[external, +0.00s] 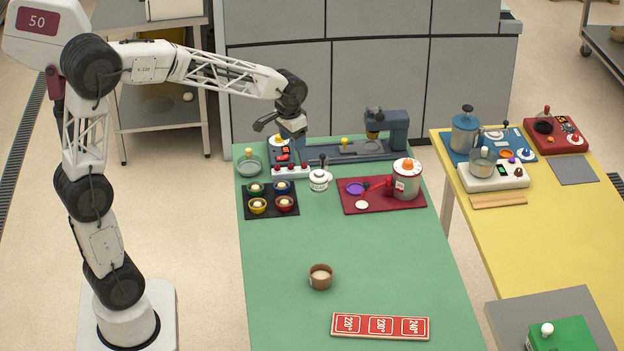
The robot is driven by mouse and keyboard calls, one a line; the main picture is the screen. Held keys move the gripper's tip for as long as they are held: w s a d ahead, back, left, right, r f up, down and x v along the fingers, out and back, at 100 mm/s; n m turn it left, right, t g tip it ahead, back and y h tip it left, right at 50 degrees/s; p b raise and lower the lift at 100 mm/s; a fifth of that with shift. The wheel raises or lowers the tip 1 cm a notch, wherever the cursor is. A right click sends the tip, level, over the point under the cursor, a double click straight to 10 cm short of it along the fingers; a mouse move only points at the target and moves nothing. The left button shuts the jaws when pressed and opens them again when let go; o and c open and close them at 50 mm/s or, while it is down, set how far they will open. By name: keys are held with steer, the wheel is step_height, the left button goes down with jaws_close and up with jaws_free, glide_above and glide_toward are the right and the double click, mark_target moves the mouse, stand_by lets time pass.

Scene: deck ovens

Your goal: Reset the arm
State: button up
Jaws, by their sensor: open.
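My gripper (281,124) is at the far left end of the green table (290,234), at the end of my outstretched arm. It hangs close above a dark panel with red parts (283,154). It looks open, with nothing seen between its fingers. Whether it touches anything below it cannot be told from this view.
Near my gripper are a glass bowl (249,166), a white lidded jar (319,180), a black tray (271,212) with several small cups, and a grey press-like device (385,132). A red mat (383,205) holds a pot (406,181). The table's middle is mostly clear, with a brown cup (320,277).

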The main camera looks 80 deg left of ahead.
steer(key=s+d+r+m+t, duration=0.1)
steer(key=s+d+m, duration=0.1)
steer(key=s+d, duration=0.9)
steer(key=s+d+r+m, duration=0.2)
steer(key=s+d, duration=0.5)
steer(key=d, duration=0.7)
steer(key=s+d+f+m, duration=0.1)
steer(key=s+d+f, duration=0.1)
steer(key=s+d, duration=0.4)
steer(key=s, duration=0.2)
steer(key=shift+s+f+m+t+h, duration=0.3)
steer(key=shift+s+f+m+h, duration=0.05)
steer(key=shift+m+h, duration=0.05)
stand_by(1.1)
